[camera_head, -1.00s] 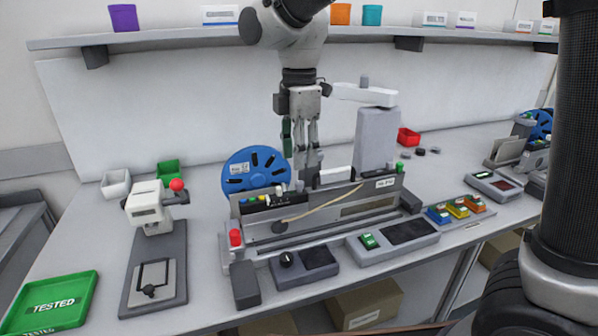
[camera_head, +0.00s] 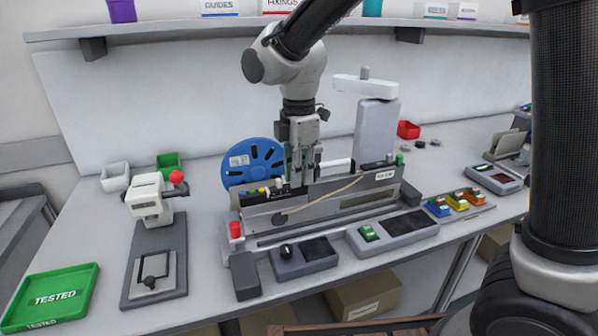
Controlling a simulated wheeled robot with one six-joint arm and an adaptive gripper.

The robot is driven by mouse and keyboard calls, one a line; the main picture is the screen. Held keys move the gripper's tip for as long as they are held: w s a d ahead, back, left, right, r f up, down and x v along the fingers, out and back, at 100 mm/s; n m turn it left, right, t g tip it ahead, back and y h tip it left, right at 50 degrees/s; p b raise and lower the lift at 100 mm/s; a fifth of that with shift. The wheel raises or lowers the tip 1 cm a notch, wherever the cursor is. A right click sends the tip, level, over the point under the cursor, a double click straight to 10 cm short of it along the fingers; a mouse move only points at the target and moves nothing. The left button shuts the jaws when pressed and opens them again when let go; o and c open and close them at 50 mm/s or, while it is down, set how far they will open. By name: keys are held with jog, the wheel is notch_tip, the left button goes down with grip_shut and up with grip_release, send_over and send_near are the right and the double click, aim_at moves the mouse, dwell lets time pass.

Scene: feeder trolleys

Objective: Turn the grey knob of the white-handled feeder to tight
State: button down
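The feeder (camera_head: 320,208) lies along a fixture on the bench, a long grey body with a blue reel (camera_head: 252,163) behind its left end. Its white handle (camera_head: 336,167) shows on top, just right of my gripper. My gripper (camera_head: 304,178) points straight down at the feeder's top edge, left of the white handle. Its fingers are partly hidden against the feeder, and I cannot tell their gap or whether they touch anything. The grey knob is not clearly visible; a small grey post (camera_head: 278,184) stands on the feeder left of the fingers.
A grey pillar with a white arm (camera_head: 376,130) stands behind the feeder at right. A lever press (camera_head: 152,205) and a green TESTED tray (camera_head: 50,297) are at left. A black-knob box (camera_head: 303,257) and a green-button box (camera_head: 392,232) sit in front.

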jog(key=m, duration=0.4)
jog(key=shift+m, duration=0.3)
jog(key=c, duration=1.3)
grip_release()
jog(key=shift+c, duration=0.2)
notch_tip(320, 180, up, 12)
